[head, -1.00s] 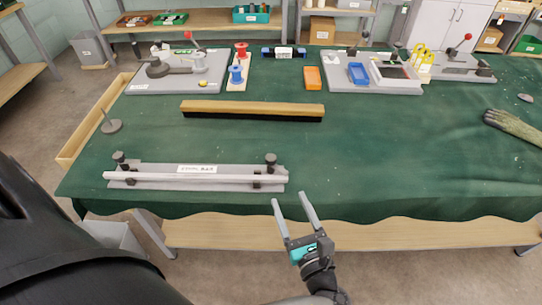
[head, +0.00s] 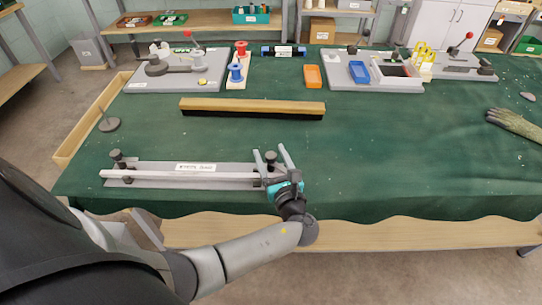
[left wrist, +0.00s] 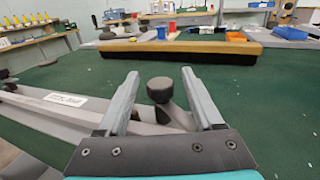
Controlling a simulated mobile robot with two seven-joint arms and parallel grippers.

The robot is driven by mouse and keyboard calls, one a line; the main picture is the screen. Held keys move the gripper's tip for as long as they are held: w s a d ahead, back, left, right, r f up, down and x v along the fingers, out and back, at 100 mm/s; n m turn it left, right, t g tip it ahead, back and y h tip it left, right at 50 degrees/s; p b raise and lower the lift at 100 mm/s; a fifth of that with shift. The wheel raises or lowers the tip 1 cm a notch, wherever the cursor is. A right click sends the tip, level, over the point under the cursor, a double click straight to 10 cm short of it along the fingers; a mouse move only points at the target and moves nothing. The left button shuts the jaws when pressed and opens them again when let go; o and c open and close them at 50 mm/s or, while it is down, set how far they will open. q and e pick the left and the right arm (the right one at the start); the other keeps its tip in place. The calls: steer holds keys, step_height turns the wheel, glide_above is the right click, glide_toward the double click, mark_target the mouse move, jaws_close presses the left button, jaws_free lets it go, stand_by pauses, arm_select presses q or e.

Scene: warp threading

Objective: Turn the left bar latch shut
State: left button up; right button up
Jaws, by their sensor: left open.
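A long pale bar (head: 180,176) lies along a grey base plate (head: 215,168) at the table's front left. A dark-knobbed latch (head: 117,156) stands at the plate's left end. A second dark knob (head: 271,157) stands at its right end. My left gripper (head: 271,152) is open at this right-end knob, with a finger on either side. In the left wrist view the round black knob (left wrist: 160,90) shows between the two open fingers, with visible gaps. Whether either latch is turned over the bar is unclear. My right gripper is not in view.
A long wooden brush (head: 252,107) lies behind the plate. A spike on a round base (head: 109,124) stands at the left. Grey fixtures (head: 150,84), spools (head: 236,73) and small trays (head: 313,77) stand at the back.

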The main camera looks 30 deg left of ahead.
arm_select(q)
jaws_close()
stand_by(0.6)
